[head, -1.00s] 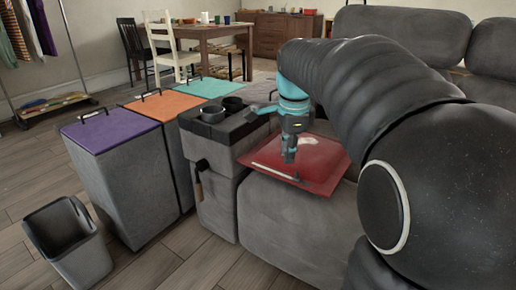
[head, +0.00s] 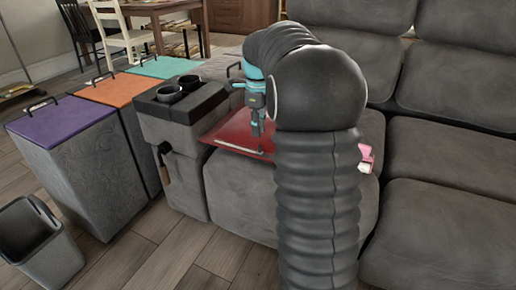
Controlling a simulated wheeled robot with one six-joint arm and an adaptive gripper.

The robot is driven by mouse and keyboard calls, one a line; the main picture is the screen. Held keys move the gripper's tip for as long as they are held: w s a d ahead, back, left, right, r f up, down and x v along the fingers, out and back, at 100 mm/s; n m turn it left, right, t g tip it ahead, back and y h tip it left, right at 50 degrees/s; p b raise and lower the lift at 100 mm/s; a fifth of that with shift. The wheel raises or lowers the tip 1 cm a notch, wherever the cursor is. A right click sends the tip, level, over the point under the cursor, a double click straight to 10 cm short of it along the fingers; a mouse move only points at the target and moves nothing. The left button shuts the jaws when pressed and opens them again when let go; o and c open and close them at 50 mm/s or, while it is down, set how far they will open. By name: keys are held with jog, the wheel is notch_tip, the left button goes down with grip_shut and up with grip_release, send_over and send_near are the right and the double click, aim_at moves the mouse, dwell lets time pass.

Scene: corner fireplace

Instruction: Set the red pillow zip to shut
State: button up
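The red pillow (head: 230,133) lies flat on the left end of the grey sofa, beside the dark console. A pale zip strip (head: 236,148) runs along its front edge, with a small dark piece near its right end. My gripper (head: 258,135) points down over the pillow, close to the right end of the strip. Its fingers look close together, but they are too small to tell whether they are shut or touch the zip. My arm hides the right part of the pillow.
The console (head: 182,125) with two dark cups (head: 178,88) stands left of the pillow. Purple (head: 58,118), orange (head: 110,90) and teal (head: 160,66) lidded bins and an open bin (head: 35,232) stand farther left. A pink item (head: 366,157) shows right of my arm. The right sofa seats are clear.

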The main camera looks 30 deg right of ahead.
aim_at(259, 145)
notch_tip(259, 145, down, 7)
jog(key=shift+b, duration=0.55)
grip_shut()
